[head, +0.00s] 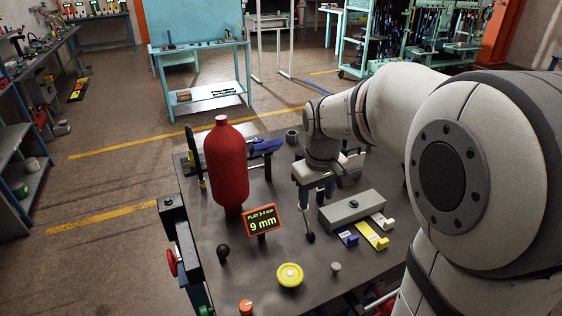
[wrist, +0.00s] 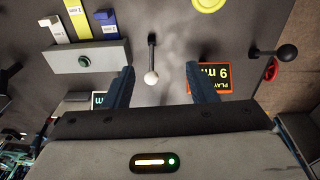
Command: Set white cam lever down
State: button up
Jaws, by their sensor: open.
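A lever with a white ball end (wrist: 151,77), which I take as the white cam lever, shows in the wrist view. Its thin rod runs up the picture to a dark end. In the head view a rod with a dark ball (head: 310,238) below my gripper seems to be the same lever. My gripper (wrist: 159,68) is open over the bench, its fingers on either side of the white ball, with gaps showing on both sides. In the head view my gripper (head: 314,199) points down; its fingers partly hide the lever's upper end. I cannot tell its exact height above the bench.
A grey block (head: 352,210) with blue, yellow and white tabs lies right of the lever in the head view. A sign reading 9 mm (head: 263,220), a red bottle (head: 226,165), a black knob (head: 223,252) and a yellow disc (head: 290,275) stand around it.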

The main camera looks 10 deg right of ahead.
aim_at(306, 218)
jog(key=w+f+n, duration=0.1)
jog(key=w, duration=0.2)
jog(key=w+f, duration=0.2)
jog(key=w, duration=0.2)
jog(key=w+f+n+g, duration=0.1)
jog(key=w+f, duration=0.1)
jog(key=w, duration=0.2)
jog(key=shift+a+f+n+p, duration=0.15)
jog(key=shift+a+n+p, duration=0.1)
jog(key=shift+n+p, duration=0.05)
jog(key=shift+w+f, duration=0.25)
jog(key=shift+f, duration=0.35)
notch_tip(306, 218, down, 7)
jog(key=shift+d+p, duration=0.15)
jog(key=shift+p, duration=0.35)
jog(key=shift+c, duration=0.2)
grip_shut()
